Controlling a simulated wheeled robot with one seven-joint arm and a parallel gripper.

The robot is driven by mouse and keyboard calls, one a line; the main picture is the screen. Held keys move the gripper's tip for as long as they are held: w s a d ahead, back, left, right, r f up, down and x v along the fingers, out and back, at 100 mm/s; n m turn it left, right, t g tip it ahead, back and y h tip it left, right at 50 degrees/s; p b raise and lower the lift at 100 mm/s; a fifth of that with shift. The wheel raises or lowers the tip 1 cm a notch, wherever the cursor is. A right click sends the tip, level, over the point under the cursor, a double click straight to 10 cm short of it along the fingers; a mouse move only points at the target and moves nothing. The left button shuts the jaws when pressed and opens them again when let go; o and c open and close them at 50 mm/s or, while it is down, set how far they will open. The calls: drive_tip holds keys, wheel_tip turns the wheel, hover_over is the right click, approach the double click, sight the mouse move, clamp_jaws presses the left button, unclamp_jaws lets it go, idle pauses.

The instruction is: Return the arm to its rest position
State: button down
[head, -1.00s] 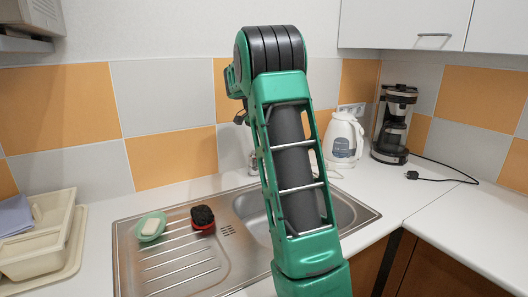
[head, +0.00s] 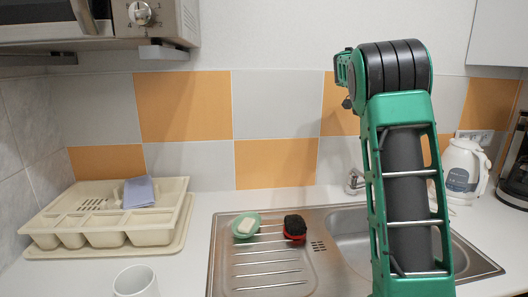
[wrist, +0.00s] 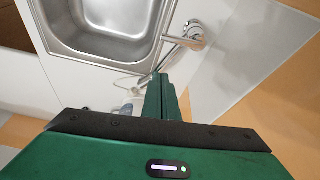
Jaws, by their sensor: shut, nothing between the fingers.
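My arm (head: 405,170) stands raised on the right side of the head view, in front of the sink, bent at its black-banded joint at the top. In the wrist view my gripper (wrist: 161,90) shows its green fingers closed together with nothing between them. It points past the sink basin (wrist: 105,28) and the tap (wrist: 190,38), apart from both. In the head view the fingers cannot be made out; the arm hides what lies behind it.
The steel sink (head: 225,270) holds a green soap dish (head: 245,232) and a red-black sponge (head: 294,228). A cream cutlery tray (head: 105,237) and white mug (head: 136,281) stand left. A kettle (head: 461,170) and coffee maker (head: 517,165) stand right. A microwave (head: 100,22) overhangs upper left.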

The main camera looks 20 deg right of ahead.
drive_tip(key=s+a+f+n+y, duration=0.1)
drive_tip(key=s+a+f+n, duration=0.3)
drive_tip(key=s+a, duration=0.5)
drive_tip(key=s+a+f+n+y, duration=0.1)
drive_tip(key=s+a+f+n, duration=0.3)
drive_tip(key=s+a+f, duration=0.3)
drive_tip(key=s+a+f+n+y, duration=0.2)
drive_tip(key=s+a+f+n, duration=0.3)
drive_tip(key=s+a, duration=0.7)
drive_tip(key=shift+s+a+f+t, duration=0.1)
drive_tip(key=shift+s+f, duration=0.1)
drive_tip(key=shift+s, duration=0.65)
drive_tip(key=shift+s+f+t, duration=0.1)
drive_tip(key=shift+s+f, duration=0.1)
drive_tip(key=shift+s, duration=0.7)
drive_tip(key=shift+s+a+f+t, duration=0.1)
drive_tip(key=shift+s+f, duration=0.1)
drive_tip(key=shift+s, duration=0.65)
drive_tip(key=shift+d, duration=0.1)
drive_tip(key=shift+w+f, duration=0.25)
drive_tip(key=shift+w, duration=0.5)
drive_tip(key=shift+s, duration=0.1)
drive_tip(key=shift+s, duration=0.15)
